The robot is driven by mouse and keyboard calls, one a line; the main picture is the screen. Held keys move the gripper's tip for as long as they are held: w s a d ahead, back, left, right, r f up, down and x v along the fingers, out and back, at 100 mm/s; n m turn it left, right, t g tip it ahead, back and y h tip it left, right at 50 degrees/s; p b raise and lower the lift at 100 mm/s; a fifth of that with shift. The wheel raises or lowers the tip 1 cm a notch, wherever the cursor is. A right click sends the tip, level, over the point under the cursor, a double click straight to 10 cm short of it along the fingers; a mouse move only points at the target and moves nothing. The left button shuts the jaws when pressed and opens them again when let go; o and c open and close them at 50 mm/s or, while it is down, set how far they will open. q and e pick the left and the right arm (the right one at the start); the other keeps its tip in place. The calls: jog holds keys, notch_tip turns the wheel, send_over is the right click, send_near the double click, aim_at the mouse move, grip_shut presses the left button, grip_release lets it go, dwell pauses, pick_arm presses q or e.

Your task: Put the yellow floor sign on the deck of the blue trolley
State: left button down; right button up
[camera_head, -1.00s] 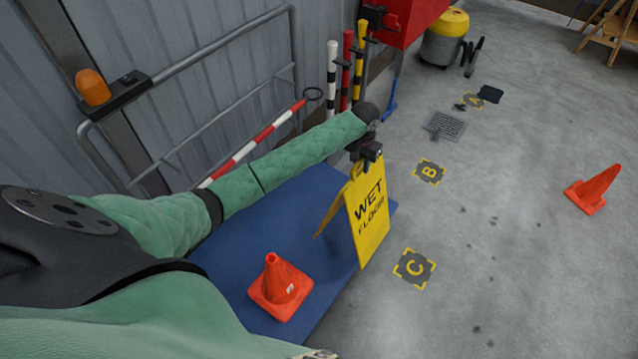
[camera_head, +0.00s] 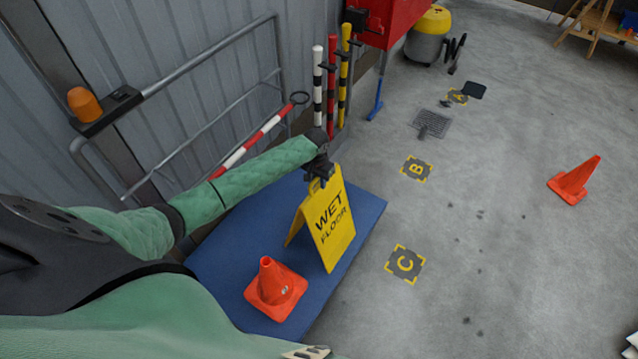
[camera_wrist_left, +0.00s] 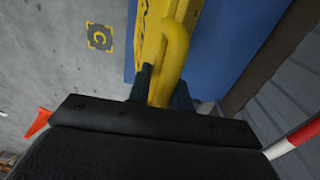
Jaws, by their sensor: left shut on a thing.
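The yellow wet floor sign (camera_head: 331,222) stands spread open, upright, over the deck of the blue trolley (camera_head: 225,255) in the head view. Whether its feet touch the deck I cannot tell. My left gripper (camera_head: 320,182) is shut on the handle at the sign's top. In the left wrist view the yellow handle (camera_wrist_left: 172,62) runs between the fingers of my left gripper (camera_wrist_left: 160,90), with the blue deck (camera_wrist_left: 240,45) beyond. An orange cone (camera_head: 275,288) stands on the deck in front of the sign. My right gripper is not in view.
The trolley's rail carries an orange beacon (camera_head: 85,104) and a red-white bar (camera_head: 240,148). Striped posts (camera_head: 331,80) stand behind the trolley. Floor mark C (camera_head: 405,264) and mark B (camera_head: 416,169) lie right of it.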

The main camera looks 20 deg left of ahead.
aim_at(319, 184)
pick_arm(q)
jog(key=shift+f, duration=1.05)
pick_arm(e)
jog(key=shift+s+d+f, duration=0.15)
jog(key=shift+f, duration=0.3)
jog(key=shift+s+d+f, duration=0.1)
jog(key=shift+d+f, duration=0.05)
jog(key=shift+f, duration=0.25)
pick_arm(q)
jog(key=shift+s+f, duration=0.1)
jog(key=shift+f, duration=0.25)
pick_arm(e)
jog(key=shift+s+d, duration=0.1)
pick_arm(q)
jog(key=c, duration=1.5)
grip_release()
jog(key=shift+f, duration=0.15)
jog(key=shift+c, duration=0.2)
jog(key=shift+o, duration=1.4)
jog(key=shift+a+f, duration=0.1)
jog(key=shift+f, duration=0.05)
